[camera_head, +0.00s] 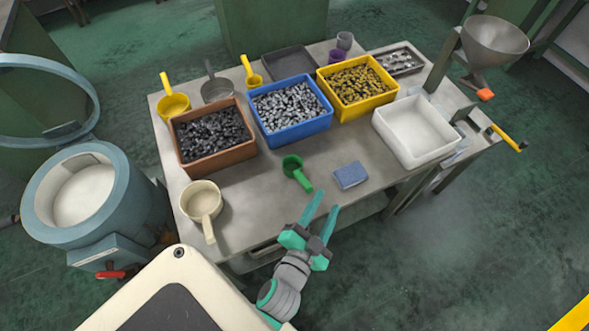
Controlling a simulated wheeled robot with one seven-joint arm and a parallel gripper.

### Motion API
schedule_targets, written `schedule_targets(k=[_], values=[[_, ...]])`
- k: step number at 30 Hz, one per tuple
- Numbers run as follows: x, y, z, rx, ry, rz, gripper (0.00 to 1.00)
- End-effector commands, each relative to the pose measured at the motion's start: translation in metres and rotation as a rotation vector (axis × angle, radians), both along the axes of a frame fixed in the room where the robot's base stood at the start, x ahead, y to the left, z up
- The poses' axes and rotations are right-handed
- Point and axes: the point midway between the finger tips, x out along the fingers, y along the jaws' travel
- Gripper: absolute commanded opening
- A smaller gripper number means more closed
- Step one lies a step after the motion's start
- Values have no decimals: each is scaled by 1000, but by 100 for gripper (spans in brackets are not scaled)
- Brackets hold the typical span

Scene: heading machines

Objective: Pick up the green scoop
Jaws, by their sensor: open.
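The green scoop (293,166) lies on the grey metal table (258,196), in front of the blue bin. Its handle points toward the table's front edge, down and to the right. My gripper (323,209) is open and empty, with its two teal fingers apart. In the picture it is below and a little right of the scoop, by the table's front edge. The fingers are clear of the scoop. I cannot tell their exact height above the table.
A blue sponge-like block (350,175) lies right of the scoop. A cream scoop (202,202) is at left. Behind are a brown bin (214,156), a blue bin (292,131) and a yellow bin (357,106), each filled with small parts. A white bin (414,131) stands at right.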

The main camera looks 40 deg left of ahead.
Motion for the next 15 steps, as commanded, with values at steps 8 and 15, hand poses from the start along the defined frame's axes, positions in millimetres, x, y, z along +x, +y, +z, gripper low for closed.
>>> schedule_targets(k=[8, 15], values=[[54, 109, 63, 181, -27, 266, 40], [61, 196, 118, 221, -28, 543, 40]])
